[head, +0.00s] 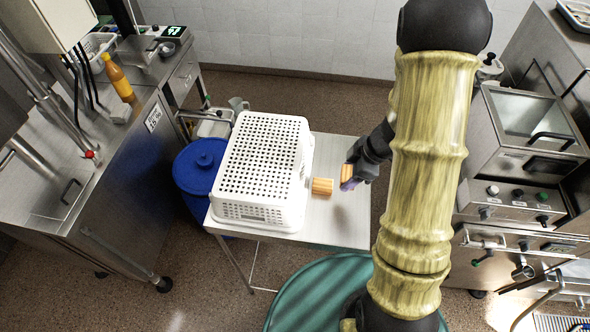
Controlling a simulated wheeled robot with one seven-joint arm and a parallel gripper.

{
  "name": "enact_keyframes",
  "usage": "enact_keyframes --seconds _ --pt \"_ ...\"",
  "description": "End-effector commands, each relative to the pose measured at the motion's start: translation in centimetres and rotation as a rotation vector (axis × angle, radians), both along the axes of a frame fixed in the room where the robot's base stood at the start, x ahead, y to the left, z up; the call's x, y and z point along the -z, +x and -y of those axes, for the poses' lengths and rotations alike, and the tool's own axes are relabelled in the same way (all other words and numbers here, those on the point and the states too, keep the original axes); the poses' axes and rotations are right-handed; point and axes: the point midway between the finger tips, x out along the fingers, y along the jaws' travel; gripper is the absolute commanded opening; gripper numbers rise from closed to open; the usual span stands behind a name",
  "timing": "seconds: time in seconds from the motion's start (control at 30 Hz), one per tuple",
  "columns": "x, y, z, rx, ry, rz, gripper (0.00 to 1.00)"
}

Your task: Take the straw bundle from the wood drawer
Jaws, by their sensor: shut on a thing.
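My gripper (352,176) is above the right part of a small white table, at the end of my arm. It is shut on a small tan piece (347,172), mostly hidden by the fingers, with a purple patch just below it. A short tan, ribbed bundle (322,187) like straw is just left of the gripper, beside the white basket. I cannot tell for certain which of the two tan things is the straw bundle. No wood drawer can be made out.
A white perforated basket (262,211) covers the left of the white table (330,232). A blue lidded bin (200,165) stands left of it. Steel counters (95,215) are at left, steel kitchen machines (515,165) at right. The table's front right is bare.

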Motion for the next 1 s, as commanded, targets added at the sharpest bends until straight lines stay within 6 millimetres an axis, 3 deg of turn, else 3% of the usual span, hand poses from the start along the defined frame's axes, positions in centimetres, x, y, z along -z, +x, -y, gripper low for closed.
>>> enact_keyframes --seconds 0.43,0.8,1.0 --pt "0.4 0.0 -0.6 -0.015 0.000 -0.001 0.33" --pt "6.1 0.0 -0.2 -0.004 0.002 -0.002 0.33" --pt "6.3 0.0 -0.3 -0.007 0.000 0.001 0.33"
